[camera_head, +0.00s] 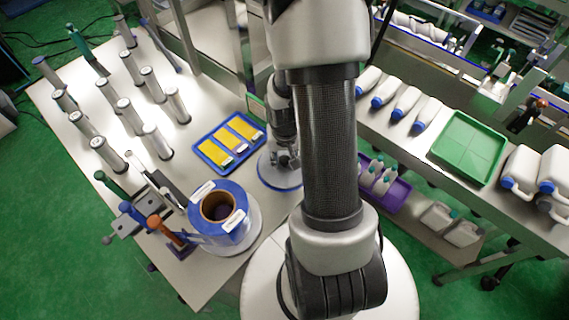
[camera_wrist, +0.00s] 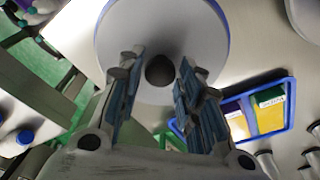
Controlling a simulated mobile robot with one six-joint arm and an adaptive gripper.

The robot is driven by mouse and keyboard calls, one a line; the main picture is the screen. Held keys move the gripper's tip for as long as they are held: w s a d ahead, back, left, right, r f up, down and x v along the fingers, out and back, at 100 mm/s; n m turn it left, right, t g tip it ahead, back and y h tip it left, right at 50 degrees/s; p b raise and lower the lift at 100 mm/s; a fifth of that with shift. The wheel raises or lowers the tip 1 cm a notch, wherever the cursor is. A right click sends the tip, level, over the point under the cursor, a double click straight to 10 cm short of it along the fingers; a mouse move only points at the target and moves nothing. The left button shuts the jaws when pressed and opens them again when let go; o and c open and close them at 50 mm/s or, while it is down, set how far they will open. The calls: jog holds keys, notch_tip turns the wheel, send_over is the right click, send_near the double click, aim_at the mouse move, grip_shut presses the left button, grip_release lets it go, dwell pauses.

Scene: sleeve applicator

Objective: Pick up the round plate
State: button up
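The round plate (camera_head: 268,176) is a pale disc with a blue rim, lying at the right edge of the left table and partly hidden under my arm. In the wrist view the plate (camera_wrist: 162,25) fills the top middle, with a dark round knob (camera_wrist: 160,71) at its centre. My gripper (camera_head: 286,158) is over the plate. In the wrist view its fingers (camera_wrist: 158,76) are spread apart, one on each side of the knob, with visible gaps. I cannot tell how high the fingertips are above the plate.
A blue tray with yellow packs (camera_head: 230,142) lies close left of the plate. A blue roll on a round stand (camera_head: 222,213) is in front. Several silver cylinders (camera_head: 131,115) stand farther left. A bench with white bottles and a green tray (camera_head: 468,147) is at right.

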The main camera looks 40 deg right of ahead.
grip_shut()
jog(key=shift+r, duration=0.1)
